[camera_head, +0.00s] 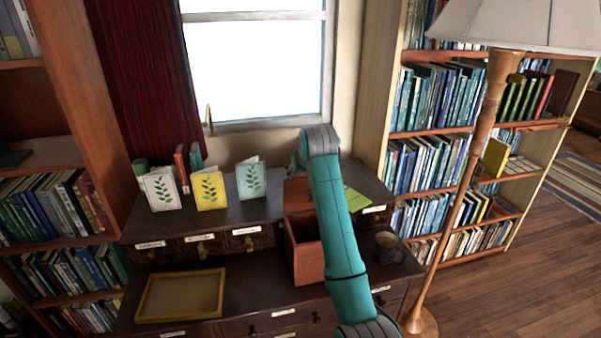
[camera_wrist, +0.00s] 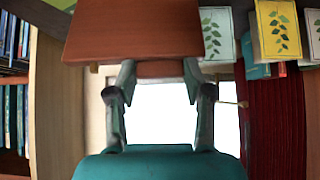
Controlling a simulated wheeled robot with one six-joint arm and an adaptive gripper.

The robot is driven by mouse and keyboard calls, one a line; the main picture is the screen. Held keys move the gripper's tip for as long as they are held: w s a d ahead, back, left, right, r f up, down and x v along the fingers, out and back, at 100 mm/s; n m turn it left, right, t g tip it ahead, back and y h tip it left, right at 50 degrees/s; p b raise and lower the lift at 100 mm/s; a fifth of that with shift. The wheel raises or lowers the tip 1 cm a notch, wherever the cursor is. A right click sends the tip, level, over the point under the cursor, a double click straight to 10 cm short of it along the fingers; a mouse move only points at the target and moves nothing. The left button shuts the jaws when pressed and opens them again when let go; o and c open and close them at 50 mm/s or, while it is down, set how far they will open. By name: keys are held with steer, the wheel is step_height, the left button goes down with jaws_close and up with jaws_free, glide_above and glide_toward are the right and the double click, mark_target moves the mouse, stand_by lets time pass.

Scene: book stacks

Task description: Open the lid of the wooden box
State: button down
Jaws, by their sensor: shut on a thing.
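The wooden box (camera_head: 308,262) is reddish brown and stands on the dark desk, partly behind my arm. Its dark inside shows from above. Its lid (camera_head: 297,194) is raised at the back of the box, standing up steeply; its exact angle is hard to tell. In the wrist view the lid (camera_wrist: 135,32) is a broad brown panel at the top. My gripper (camera_wrist: 158,70) has its two fingers at the lid's edge, shut on it. In the head view my arm hides the fingers.
Three leaf-patterned cards, white (camera_head: 160,189), yellow (camera_head: 208,189) and pale green (camera_head: 251,180), stand left of the box. An empty yellow-framed tray (camera_head: 148,307) lies front left. A mug (camera_head: 387,247) stands right of my arm. A floor lamp (camera_head: 470,170) rises at the right.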

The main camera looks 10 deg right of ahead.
steer(key=shift+r, duration=0.25)
stand_by(0.4)
steer(key=c, duration=0.7)
jaws_free()
steer(key=shift+o, duration=1.3)
steer(key=shift+f, duration=0.15)
steer(key=v, duration=1.2)
